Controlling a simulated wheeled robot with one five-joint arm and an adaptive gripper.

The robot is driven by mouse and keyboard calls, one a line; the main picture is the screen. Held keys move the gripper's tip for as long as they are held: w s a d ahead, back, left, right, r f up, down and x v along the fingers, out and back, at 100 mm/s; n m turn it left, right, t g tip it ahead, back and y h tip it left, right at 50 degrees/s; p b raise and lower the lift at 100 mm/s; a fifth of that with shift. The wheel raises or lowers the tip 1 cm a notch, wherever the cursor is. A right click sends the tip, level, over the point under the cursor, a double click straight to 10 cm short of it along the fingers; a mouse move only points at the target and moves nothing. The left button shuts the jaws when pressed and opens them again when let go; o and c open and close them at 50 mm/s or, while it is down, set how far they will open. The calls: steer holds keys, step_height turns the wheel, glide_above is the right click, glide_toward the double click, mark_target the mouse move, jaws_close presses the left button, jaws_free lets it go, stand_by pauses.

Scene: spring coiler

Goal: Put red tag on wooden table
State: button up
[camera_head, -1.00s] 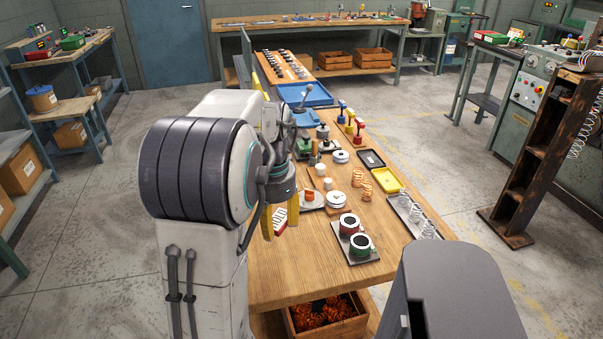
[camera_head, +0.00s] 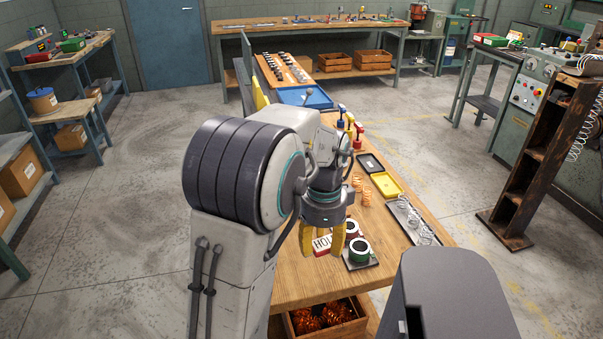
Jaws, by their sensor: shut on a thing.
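My gripper (camera_head: 322,246) has yellow fingers and points down over the near part of the wooden table (camera_head: 288,282). It is shut on the red tag (camera_head: 322,244), a small red piece with a white face lettered "HOL". The rest of the lettering is hidden by a finger. The tag is upright between the fingers, just left of a green-rimmed gauge (camera_head: 360,249). I cannot tell whether the tag touches the table. My arm hides much of the middle of the table.
Behind the gauge is a red-rimmed one (camera_head: 351,229). Right of them are a tray of springs (camera_head: 412,220), a yellow tray (camera_head: 386,185) and copper coils (camera_head: 366,192). A crate (camera_head: 325,318) sits below the tabletop. The table's near left part is bare.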

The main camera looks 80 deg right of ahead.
steer(key=s+d, duration=0.3)
steer(key=shift+r, duration=0.2)
steer(key=r+n, duration=0.1)
steer(key=d+n, duration=0.1)
steer(key=shift+s+r+n, duration=0.1)
steer(key=shift+r+n, duration=0.2)
steer(key=shift+r, duration=0.1)
steer(key=shift+w+d+f, duration=0.1)
steer(key=shift+w+f, duration=0.05)
steer(key=shift+w, duration=0.05)
steer(key=p, duration=0.3)
glide_above(295, 243)
step_height(295, 243, down, 6)
steer(key=shift+f, duration=0.25)
step_height(295, 243, down, 3)
steer(key=p, duration=0.3)
steer(key=shift+f, duration=0.6)
